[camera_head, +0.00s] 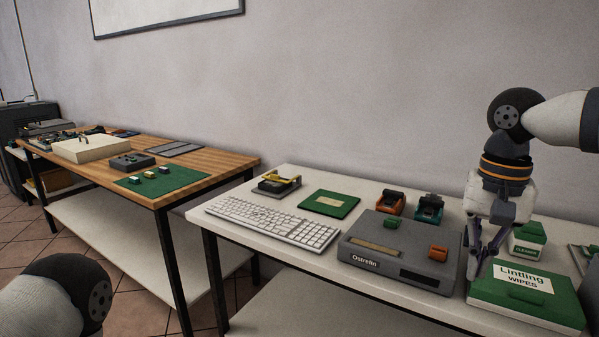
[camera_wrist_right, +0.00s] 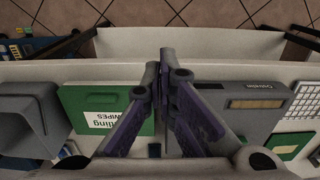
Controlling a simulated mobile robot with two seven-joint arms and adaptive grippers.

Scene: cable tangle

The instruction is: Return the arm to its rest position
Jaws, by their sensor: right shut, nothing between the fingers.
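My right gripper (camera_head: 476,270) hangs down over the white table, in front of the gap between the grey Ostrelin box (camera_head: 405,252) and the green Lintling wipes box (camera_head: 527,295). It is shut and empty. In the right wrist view the gripper (camera_wrist_right: 165,60) has its fingertips together, with the wipes box (camera_wrist_right: 100,108) to the left and the grey box (camera_wrist_right: 240,100) to the right. My left arm shows only in part at the lower left of the head view; its gripper is out of frame.
A white keyboard (camera_head: 273,221), a green mat (camera_head: 329,204), an orange device (camera_head: 391,202) and a teal device (camera_head: 429,208) are on the white table (camera_head: 285,177). A green cleaner container (camera_head: 528,238) stands behind the wipes. A wooden table (camera_head: 215,163) is at left.

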